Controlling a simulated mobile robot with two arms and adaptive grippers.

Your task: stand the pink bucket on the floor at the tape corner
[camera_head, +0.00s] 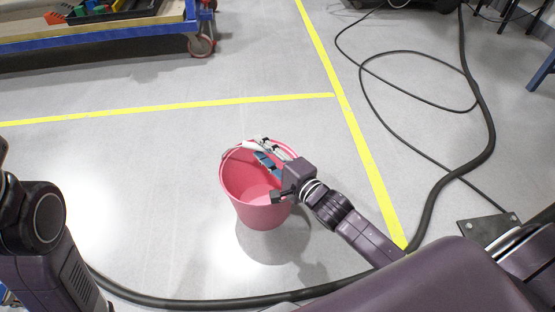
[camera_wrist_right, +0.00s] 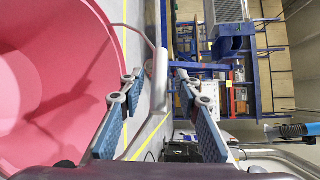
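The pink bucket (camera_head: 257,213) is about upright inside the angle of the yellow tape, below and left of the tape corner (camera_head: 334,95). A broad shadow lies under and beside it; I cannot tell whether its base touches the floor. My right gripper (camera_head: 263,152) is over the bucket's rim. In the right wrist view, the bucket (camera_wrist_right: 50,80) fills the left side. Its white handle grip (camera_wrist_right: 159,85) lies between the two fingers of my right gripper (camera_wrist_right: 157,78), with gaps visible on both sides. My left gripper is out of view; only my left arm shows.
A black cable (camera_head: 478,150) curves along the right side and another stretch crosses the front floor (camera_head: 200,303). A blue wheeled cart (camera_head: 110,32) stands at the top left. The floor left of the bucket is clear.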

